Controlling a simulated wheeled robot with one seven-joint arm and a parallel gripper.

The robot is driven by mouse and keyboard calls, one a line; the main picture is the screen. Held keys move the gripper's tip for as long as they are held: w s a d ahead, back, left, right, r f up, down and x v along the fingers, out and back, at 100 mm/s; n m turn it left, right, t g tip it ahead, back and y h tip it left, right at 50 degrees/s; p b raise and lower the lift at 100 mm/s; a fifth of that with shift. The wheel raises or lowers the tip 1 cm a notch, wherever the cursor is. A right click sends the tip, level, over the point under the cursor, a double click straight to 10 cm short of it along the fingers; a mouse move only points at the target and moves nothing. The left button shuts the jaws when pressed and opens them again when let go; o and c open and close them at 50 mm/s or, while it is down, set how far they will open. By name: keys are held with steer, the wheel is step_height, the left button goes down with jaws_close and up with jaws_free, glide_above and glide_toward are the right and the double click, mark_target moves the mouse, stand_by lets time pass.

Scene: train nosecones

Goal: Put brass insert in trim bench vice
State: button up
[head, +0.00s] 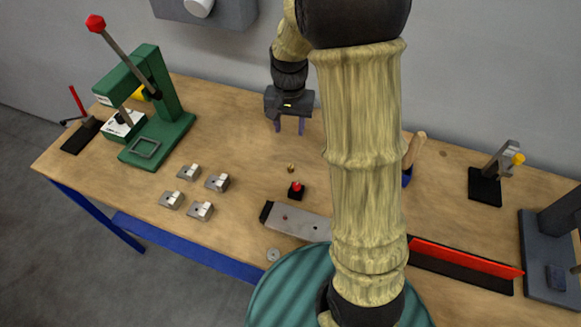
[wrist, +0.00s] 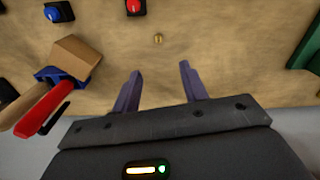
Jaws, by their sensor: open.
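The brass insert (head: 291,167) is a small brass piece lying on the wooden bench, just behind the red button box. It also shows in the wrist view (wrist: 158,38), ahead of the gap between my fingers. My gripper (head: 289,130) is open and empty, with its fingers pointing down above the back of the bench. In the wrist view its two purple fingers (wrist: 160,72) stand apart, not touching the insert. A grey-blue fixture (head: 560,280) at the right edge may be the trim bench vice, but it is cut off and I cannot tell for certain.
A green lever press (head: 170,120) stands at the left, with several grey blocks (head: 201,211) in front. The red button box (head: 296,191) and a grey plate (head: 295,222) lie near the insert. A wooden-handled tool (head: 415,147) and a black-based clamp (head: 485,187) are rightward. My arm hides mid-bench.

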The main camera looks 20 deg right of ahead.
steer(key=shift+w, duration=0.4)
steer(key=p, duration=0.2)
glide_above(291, 166)
steer(key=f, duration=1.2)
steer(key=shift+w+a+f, duration=0.1)
steer(key=shift+a+f, duration=0.05)
steer(key=shift+a, duration=0.15)
steer(key=shift+d+f+p, duration=0.15)
steer(key=shift+f+p, duration=0.35)
steer(key=shift+f, duration=0.8)
steer(key=shift+d+f+p, duration=0.1)
steer(key=shift+f+p, duration=0.4)
steer(key=shift+f, duration=0.8)
